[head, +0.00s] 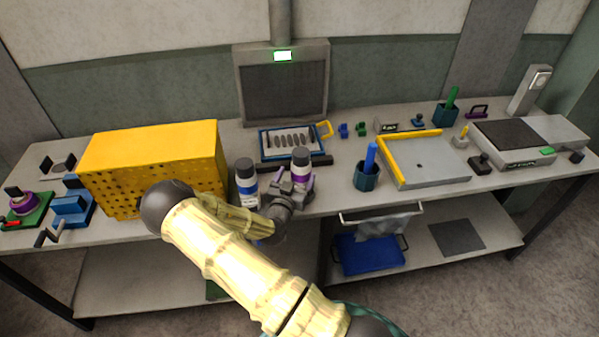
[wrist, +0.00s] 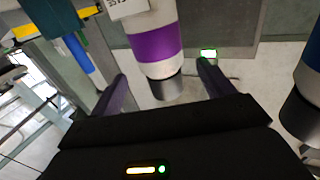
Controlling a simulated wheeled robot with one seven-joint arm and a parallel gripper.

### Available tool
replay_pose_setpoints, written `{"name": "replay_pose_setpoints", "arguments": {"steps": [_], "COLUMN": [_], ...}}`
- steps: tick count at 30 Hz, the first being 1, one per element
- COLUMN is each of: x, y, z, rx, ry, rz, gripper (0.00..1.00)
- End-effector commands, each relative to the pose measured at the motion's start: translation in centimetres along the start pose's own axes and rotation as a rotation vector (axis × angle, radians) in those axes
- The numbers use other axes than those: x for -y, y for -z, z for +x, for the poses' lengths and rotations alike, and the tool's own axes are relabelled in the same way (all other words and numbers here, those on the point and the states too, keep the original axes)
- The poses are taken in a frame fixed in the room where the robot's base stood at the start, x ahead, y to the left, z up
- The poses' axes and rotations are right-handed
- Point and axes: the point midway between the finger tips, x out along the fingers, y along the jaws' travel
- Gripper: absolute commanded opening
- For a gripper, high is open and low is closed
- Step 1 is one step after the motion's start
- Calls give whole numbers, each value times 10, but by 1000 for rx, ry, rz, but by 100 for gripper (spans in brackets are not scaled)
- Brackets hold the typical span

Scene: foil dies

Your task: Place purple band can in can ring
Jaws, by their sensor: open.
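The purple band can (head: 301,165), white with a dark cap and a purple band, stands upright near the front edge of the bench. In the wrist view the purple band can (wrist: 156,42) appears cap-down, between my finger tips. My gripper (head: 297,186) is at the can's front side, with its fingers apart; in the wrist view the gripper (wrist: 165,88) shows a finger on either side of the can. I cannot tell whether either finger touches it. I cannot clearly pick out the can ring.
A blue band can (head: 246,182) stands just left of my gripper and shows at the wrist view's right edge (wrist: 312,70). A yellow perforated box (head: 155,160) is further left. A blue-framed tray (head: 290,142) lies behind; a dark pen cup (head: 367,177) stands to the right.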

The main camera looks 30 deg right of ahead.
Motion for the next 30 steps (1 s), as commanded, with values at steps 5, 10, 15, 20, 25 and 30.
{"name": "replay_pose_setpoints", "arguments": {"steps": [5, 10, 15, 20, 25, 30], "x": [1, 1, 0, 0, 0, 0], "y": [-4, -2, 0, 0, 0, 0], "z": [-37, -60, -66, -66, -66, -65], "rx": [1, 1, 0, 0, 0, 2], "ry": [2, 2, 1, 1, 1, 0], "rz": [0, 1, 0, 0, 0, 1], "gripper": [81, 81, 81, 81, 81, 81]}}
